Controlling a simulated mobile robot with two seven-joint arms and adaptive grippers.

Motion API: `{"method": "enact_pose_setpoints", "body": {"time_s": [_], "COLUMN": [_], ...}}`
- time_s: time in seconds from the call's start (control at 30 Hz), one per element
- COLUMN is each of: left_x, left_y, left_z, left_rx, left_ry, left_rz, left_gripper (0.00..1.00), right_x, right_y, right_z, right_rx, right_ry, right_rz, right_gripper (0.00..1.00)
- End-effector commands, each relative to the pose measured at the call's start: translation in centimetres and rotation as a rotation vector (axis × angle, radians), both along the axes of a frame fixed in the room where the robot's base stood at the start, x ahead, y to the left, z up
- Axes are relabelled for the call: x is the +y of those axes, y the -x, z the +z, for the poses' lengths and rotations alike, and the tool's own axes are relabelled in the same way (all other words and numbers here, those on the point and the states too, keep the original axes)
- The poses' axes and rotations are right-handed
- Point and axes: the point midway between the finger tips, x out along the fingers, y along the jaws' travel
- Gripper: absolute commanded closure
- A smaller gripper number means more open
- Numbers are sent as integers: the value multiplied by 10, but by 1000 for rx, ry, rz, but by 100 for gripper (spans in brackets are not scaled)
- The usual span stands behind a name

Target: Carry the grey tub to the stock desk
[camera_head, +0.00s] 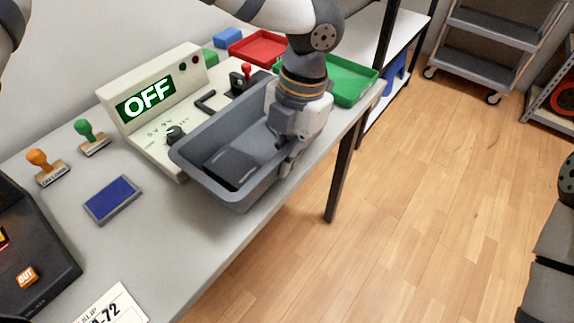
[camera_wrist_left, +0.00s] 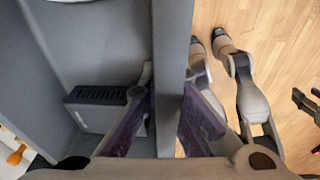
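The grey tub (camera_head: 215,195) is a deep open bin at the front edge of the desk, partly overhanging it. It overlaps the OFF-display box in the picture; I cannot tell whether it rests on the desk. A dark block (camera_wrist_left: 105,105) lies inside it. My left gripper (camera_head: 290,150) comes down on the tub's right-hand side. In the left wrist view its fingers (camera_wrist_left: 170,100) lie on both sides of the tub's wall (camera_wrist_left: 172,40) and appear closed on it. A dark shape at the right edge of that view may be my right gripper; its fingers are unclear.
The desk (camera_head: 150,225) holds an OFF-display box (camera_head: 150,97), two stamps, a blue pad (camera_head: 113,200), a slip and a dark OUT device (camera_head: 30,255). Red (camera_head: 258,48) and green (camera_head: 350,82) trays sit behind. The wooden floor (camera_head: 420,190) is clear; a grey cart (camera_head: 495,45) stands far off.

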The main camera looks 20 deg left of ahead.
Motion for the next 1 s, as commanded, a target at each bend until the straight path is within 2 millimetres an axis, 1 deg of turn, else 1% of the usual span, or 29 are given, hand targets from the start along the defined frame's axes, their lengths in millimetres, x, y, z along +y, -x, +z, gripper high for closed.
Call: {"method": "enact_pose_setpoints", "body": {"time_s": [0.03, 0.1, 0.43, 0.47, 0.5, 0.57, 0.87, 0.97, 1.0], "left_x": [-1, -1, -1, -1, -1, -1, -1, -3, -4], "left_y": [2, 2, 2, 2, 2, 2, 2, 0, -2], "left_z": [-12, -23, -26, -27, -27, -26, -24, -11, -1], "left_rx": [8, 6, 2, 4, 4, 4, 2, 0, -3], "left_ry": [0, -1, 0, 0, 0, 0, 0, 0, 1], "left_rz": [-3, -2, -3, -3, -3, -3, -2, -1, -1], "left_gripper": [100, 100, 100, 96, 87, 75, 75, 75, 75], "right_x": [0, 0, 0, 0, 0, 0, 0, 0, 0], "right_y": [1, 2, 2, 2, 2, 2, 2, 1, 1], "right_z": [-1, -2, -2, -2, -2, -2, -2, -1, -1], "right_rx": [5, 7, 8, 8, 7, 7, 6, 5, 4], "right_ry": [0, 0, -1, -1, -1, -1, 0, 0, 0], "right_rz": [0, 0, 1, 1, 1, 1, 1, 1, 1], "right_gripper": [60, 60, 60, 60, 60, 60, 60, 60, 60]}}
